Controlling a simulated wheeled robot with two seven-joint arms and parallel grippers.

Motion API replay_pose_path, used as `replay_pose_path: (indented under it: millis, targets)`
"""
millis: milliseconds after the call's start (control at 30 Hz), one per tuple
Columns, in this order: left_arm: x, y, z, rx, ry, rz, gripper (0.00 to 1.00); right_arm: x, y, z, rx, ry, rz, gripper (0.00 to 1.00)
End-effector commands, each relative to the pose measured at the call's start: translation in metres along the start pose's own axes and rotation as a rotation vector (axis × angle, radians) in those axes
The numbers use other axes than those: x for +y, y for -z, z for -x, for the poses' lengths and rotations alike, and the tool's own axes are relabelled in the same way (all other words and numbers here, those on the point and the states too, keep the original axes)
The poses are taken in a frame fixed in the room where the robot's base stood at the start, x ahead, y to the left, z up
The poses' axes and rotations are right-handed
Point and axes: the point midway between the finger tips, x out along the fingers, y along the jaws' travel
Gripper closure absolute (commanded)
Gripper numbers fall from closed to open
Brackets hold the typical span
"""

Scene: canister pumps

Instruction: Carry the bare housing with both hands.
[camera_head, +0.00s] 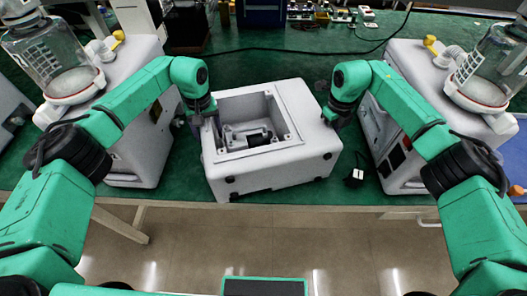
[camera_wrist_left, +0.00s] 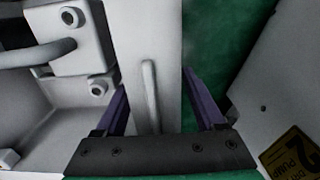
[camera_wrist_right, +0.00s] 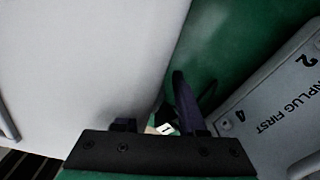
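The bare housing (camera_head: 285,170), a white box with a square opening in its top, stands on the green table between my two grippers. Metal parts show inside the opening. My left gripper (camera_head: 205,114) is at its left wall. In the left wrist view the purple fingers stand either side of the pale wall (camera_wrist_left: 148,45), with a green gap on the right finger's side. My right gripper (camera_head: 336,116) is at the right far side. In the right wrist view its right finger stands clear of the white housing (camera_wrist_right: 80,65); the left finger is mostly hidden.
White pump units with clear canisters stand left (camera_head: 135,140) and right (camera_head: 395,145) of the housing. A dark cable runs behind. The table's front edge is close in front.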

Motion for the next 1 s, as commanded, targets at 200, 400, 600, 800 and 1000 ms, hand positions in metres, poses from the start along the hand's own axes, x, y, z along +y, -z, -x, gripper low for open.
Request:
replay_pose_path:
  millis: [200, 400, 600, 800, 1000]
  targets:
    - [0.001, 0.001, 0.008, 0.002, -0.003, 0.0, 0.26, 0.003, -0.002, 0.001, -0.005, -0.005, 0.006, 0.5]
    - [0.002, 0.001, 0.045, 0.005, -0.002, -0.001, 0.26, 0.004, -0.002, 0.001, -0.005, -0.006, 0.006, 0.5]
    - [0.002, 0.0, 0.075, 0.002, 0.001, -0.002, 0.26, 0.004, -0.002, 0.001, -0.005, -0.006, 0.006, 0.5]
    - [0.002, 0.0, 0.081, 0.0, 0.002, -0.001, 0.26, 0.003, -0.003, 0.018, -0.009, -0.004, 0.007, 0.5]
    - [0.002, 0.0, 0.081, 0.0, 0.002, -0.001, 0.26, 0.001, -0.002, 0.072, -0.01, -0.003, 0.005, 0.5]
